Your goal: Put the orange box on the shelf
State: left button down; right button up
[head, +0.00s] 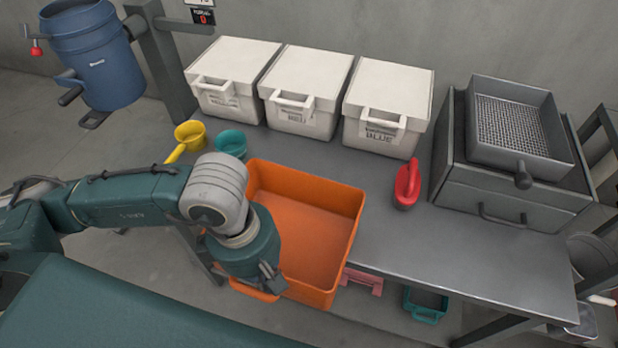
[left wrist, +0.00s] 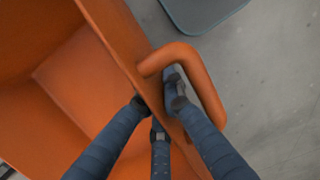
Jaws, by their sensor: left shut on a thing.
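The orange box (head: 310,225) is an open, empty tub at the front edge of the grey table, its near end reaching past the edge. In the left wrist view its wall (left wrist: 120,45) and looped handle (left wrist: 205,80) fill the middle. My left gripper (head: 268,284) is at the box's near end, shut on the handle side; its fingers also show in the left wrist view (left wrist: 165,110). The fingertips are partly hidden behind the handle and rim. My right gripper is not in view. I cannot tell which surface is the shelf.
Three white lidded boxes (head: 303,92) stand along the back of the grey table (head: 400,240). A sieve (head: 520,125) sits on a grey drawer unit (head: 495,190) at right. Pink and teal items (head: 425,304) are below.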

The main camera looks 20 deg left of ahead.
pick_arm(q)
jog(key=shift+w+d+f, duration=0.1)
jog(key=shift+d, duration=0.2)
jog(key=p, duration=0.4)
send_over(306, 216)
jog(key=s, duration=0.4)
jog(key=shift+w+a+n, duration=0.1)
jog(key=shift+a+n, duration=0.2)
jog(key=shift+w, duration=0.6)
jog(key=w, duration=0.1)
jog(key=w+p, duration=0.1)
jog(key=shift+w+d+r, duration=0.1)
jog(key=shift+w+r, duration=0.1)
jog(key=shift+w, duration=0.1)
jog(key=shift+f+p, duration=0.35)
jog(key=shift+f, duration=0.2)
jog(key=shift+w+f, duration=0.1)
jog(key=shift+f, duration=0.25)
